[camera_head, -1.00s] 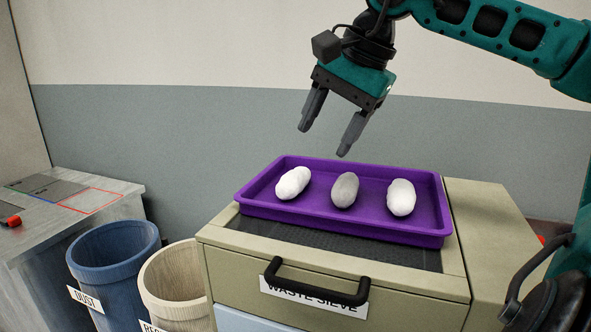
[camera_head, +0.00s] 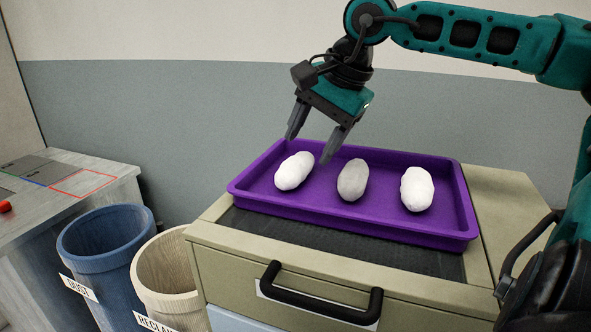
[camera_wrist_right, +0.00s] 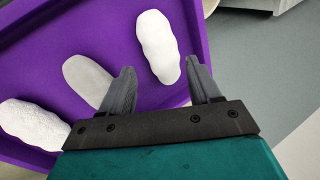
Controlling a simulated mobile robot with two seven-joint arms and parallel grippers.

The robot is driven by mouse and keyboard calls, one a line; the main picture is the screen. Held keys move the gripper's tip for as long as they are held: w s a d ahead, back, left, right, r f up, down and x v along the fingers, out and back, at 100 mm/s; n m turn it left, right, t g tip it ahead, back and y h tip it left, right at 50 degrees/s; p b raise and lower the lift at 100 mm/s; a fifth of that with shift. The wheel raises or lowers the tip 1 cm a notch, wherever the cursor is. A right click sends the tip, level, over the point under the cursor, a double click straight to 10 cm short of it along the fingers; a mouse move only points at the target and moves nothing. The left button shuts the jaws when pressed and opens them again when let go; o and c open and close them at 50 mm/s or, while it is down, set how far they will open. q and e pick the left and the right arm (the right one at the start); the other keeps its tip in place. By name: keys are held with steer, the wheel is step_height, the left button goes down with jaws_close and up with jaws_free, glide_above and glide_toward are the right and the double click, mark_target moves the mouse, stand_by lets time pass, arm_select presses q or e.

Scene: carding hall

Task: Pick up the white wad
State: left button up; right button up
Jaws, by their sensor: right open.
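Three oval wads lie in a row in a purple tray (camera_head: 350,218). The left wad (camera_head: 294,171) is white, the middle one (camera_head: 352,180) is greyer, and the right one (camera_head: 417,189) is white. My right gripper (camera_head: 307,149) is open and empty, pointing down just above the left white wad. In the right wrist view that white wad (camera_wrist_right: 158,46) shows ahead, in line with the gap between the fingers (camera_wrist_right: 160,66); contact is not seen. The grey wad (camera_wrist_right: 88,80) and the other white wad (camera_wrist_right: 32,125) lie to the left. My left gripper is not in view.
The tray stands on a beige cabinet (camera_head: 225,258) with a black drawer handle (camera_head: 320,298). A blue bin (camera_head: 105,248) and a cream bin (camera_head: 168,275) stand at its left. A grey table (camera_head: 50,208) is at far left. A wall is behind.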

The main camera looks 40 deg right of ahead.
mark_target(301, 163)
steer(key=x, duration=0.5)
steer(key=shift+w, duration=0.1)
steer(key=shift+f, duration=0.1)
steer(key=c, duration=0.7)
